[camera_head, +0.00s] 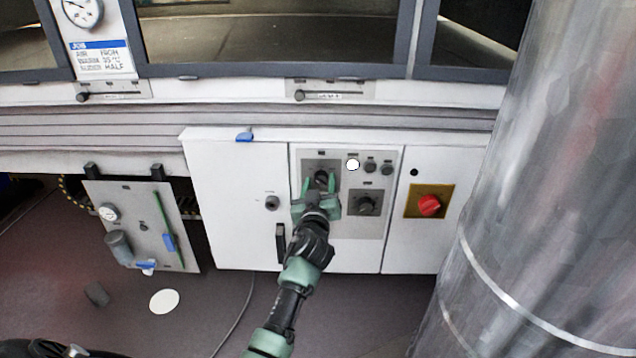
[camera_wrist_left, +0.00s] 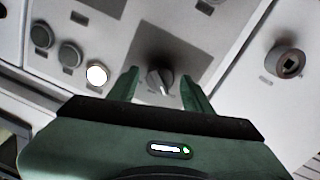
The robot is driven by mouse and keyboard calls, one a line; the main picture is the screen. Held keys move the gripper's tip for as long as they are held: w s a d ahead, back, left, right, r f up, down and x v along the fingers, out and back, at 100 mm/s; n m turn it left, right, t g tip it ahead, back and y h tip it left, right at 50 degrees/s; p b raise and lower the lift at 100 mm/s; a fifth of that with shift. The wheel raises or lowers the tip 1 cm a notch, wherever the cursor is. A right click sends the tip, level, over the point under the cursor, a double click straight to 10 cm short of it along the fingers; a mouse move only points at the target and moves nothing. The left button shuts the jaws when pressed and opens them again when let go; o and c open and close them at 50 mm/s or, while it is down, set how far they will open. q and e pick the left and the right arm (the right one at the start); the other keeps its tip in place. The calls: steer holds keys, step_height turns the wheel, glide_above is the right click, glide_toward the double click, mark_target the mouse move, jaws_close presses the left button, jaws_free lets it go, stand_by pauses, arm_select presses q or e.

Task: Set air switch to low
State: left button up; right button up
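A dark rotary switch (camera_head: 321,176) sits on a dark grey plate at the upper left of the grey control panel (camera_head: 345,232). My left gripper (camera_head: 320,184) is right in front of it, fingers spread on either side. In the left wrist view the switch knob (camera_wrist_left: 160,80) shows between the two green fingers (camera_wrist_left: 159,77), with gaps visible; the fingers do not appear to grip it. The knob's pointer edge looks tilted there. A second dark knob (camera_head: 367,204) is lower right on the panel. The labels are too small to read. My right gripper is not in view.
A lit white button (camera_head: 353,164) and dark buttons (camera_head: 370,166) sit beside the switch. A red knob on a yellow plate (camera_head: 430,205) is further right. A large metal cylinder (camera_head: 550,200) fills the right side. A gauge panel (camera_head: 140,225) stands at left.

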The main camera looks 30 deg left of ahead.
arm_select(q)
jaws_close()
